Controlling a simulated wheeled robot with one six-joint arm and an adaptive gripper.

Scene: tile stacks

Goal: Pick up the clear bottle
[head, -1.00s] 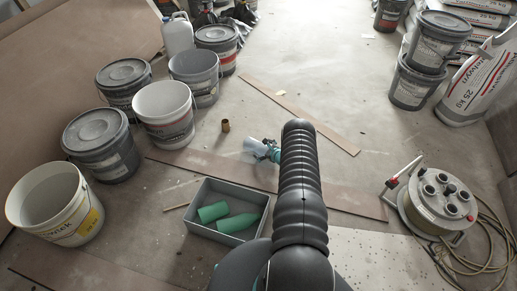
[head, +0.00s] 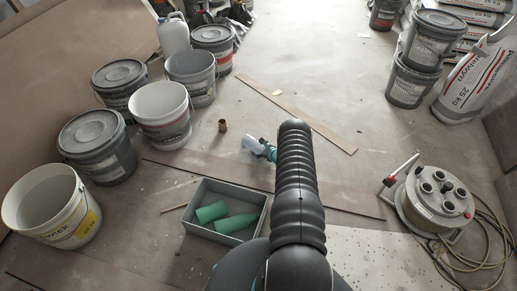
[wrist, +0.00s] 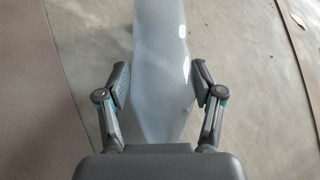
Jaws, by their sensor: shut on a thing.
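The clear bottle (wrist: 160,60) is a pale, see-through, bluish-white shape between the two fingers of my gripper (wrist: 161,85) in the wrist view. Both fingers press against its sides, and its top end runs out of the picture. In the head view the bottle (head: 252,144) shows just left of my arm, and my gripper (head: 269,152) is mostly hidden behind the arm. I cannot tell for sure whether the bottle touches the floor.
A grey crate (head: 184,224) with two green bottles (head: 236,223) stands left of my arm. A small brown cup (head: 223,126) is on the floor nearby. Buckets (head: 161,115) line the left, and a cable reel (head: 440,205) stands right. Flat boards (head: 300,116) lie on the floor.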

